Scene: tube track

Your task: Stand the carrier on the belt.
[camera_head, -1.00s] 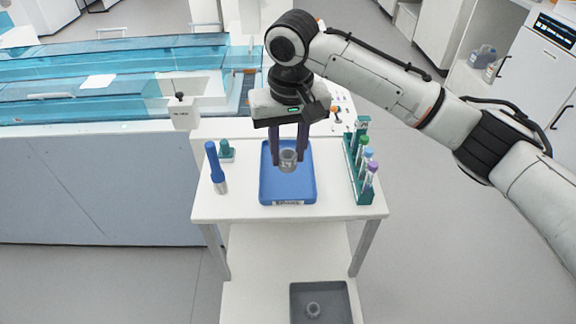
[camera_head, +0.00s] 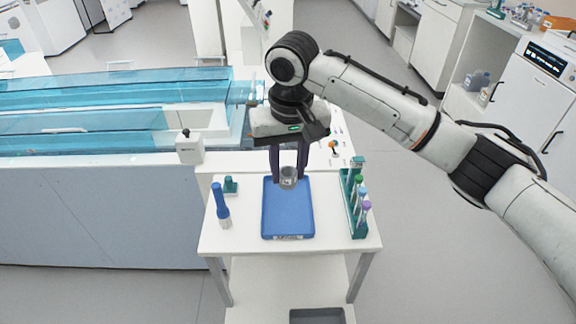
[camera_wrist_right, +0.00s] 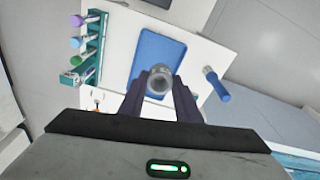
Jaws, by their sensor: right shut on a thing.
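The carrier, a small grey ring-shaped holder (camera_head: 288,177), is between the fingertips of my right gripper (camera_head: 288,176). My right gripper is shut on it and holds it above the blue tray (camera_head: 288,222). In the right wrist view the carrier (camera_wrist_right: 160,82) shows its round open top between the two dark fingers (camera_wrist_right: 160,92). The belt is not clearly seen; the track with clear blue covers (camera_head: 90,120) runs along the left behind the cart. My left gripper is not in view.
On the white cart (camera_head: 340,243) stand a green rack of capped tubes (camera_head: 354,205) at the right, a blue-handled tool (camera_head: 220,206) at the left and a small teal piece (camera_head: 230,186). A grey bin (camera_head: 318,316) is on the lower shelf.

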